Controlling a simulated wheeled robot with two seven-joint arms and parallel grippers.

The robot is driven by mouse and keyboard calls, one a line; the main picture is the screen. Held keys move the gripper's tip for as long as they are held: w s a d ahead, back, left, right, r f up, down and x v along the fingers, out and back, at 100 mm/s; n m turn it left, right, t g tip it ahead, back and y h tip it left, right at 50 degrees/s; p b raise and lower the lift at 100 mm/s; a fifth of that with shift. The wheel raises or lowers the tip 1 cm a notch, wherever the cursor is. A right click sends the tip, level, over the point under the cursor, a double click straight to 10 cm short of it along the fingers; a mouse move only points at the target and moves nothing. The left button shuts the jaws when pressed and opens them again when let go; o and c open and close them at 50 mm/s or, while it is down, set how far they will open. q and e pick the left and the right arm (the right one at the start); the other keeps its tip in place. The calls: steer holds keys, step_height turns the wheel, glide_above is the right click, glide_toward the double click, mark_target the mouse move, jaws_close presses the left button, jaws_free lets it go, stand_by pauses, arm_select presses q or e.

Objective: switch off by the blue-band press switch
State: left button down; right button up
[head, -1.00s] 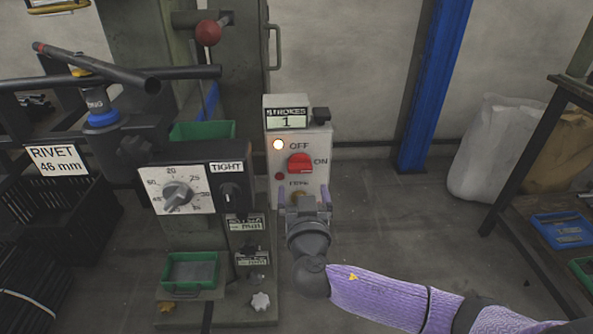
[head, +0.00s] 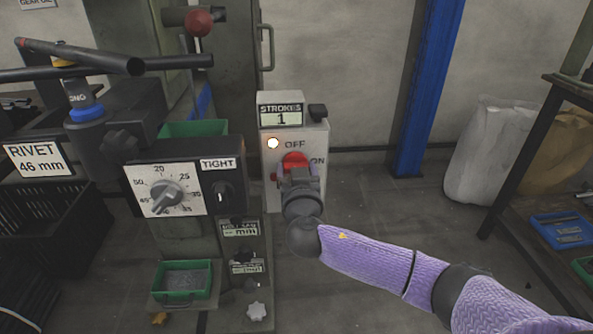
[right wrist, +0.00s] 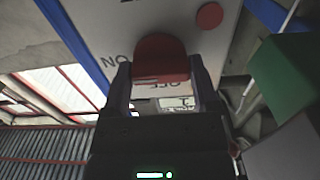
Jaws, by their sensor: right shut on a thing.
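The switch box (head: 316,139) of the press with the blue band (head: 87,113) stands in the middle of the head view. It carries OFF and ON marks and a red rotary knob (head: 294,160). My right gripper (head: 299,174) is in front of the box and covers the lower part of the knob. In the right wrist view the red knob (right wrist: 161,58) sits between the two fingers of my right gripper (right wrist: 162,85), which are shut on it. Which mark the knob points to is hard to tell. A lamp (head: 273,143) beside OFF is lit. My left gripper is not in view.
A STROKES counter (head: 281,114) reading 1 tops the box. A dial panel (head: 143,176) marked TIGHT juts out left of it. A green tray (head: 183,293) sits low in front. A blue post (head: 425,90) and white sack (head: 485,150) stand right; the floor between is clear.

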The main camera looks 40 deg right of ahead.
steer(key=shift+c, duration=1.1)
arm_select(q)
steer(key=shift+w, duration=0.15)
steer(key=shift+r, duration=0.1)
arm_select(e)
steer(key=shift+n, duration=0.3)
arm_select(q)
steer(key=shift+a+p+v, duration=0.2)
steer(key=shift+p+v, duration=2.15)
steer(key=shift+p, duration=0.3)
arm_select(e)
steer(key=shift+n, duration=8.5)
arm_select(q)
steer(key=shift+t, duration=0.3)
arm_select(e)
steer(key=shift+n, duration=0.3)
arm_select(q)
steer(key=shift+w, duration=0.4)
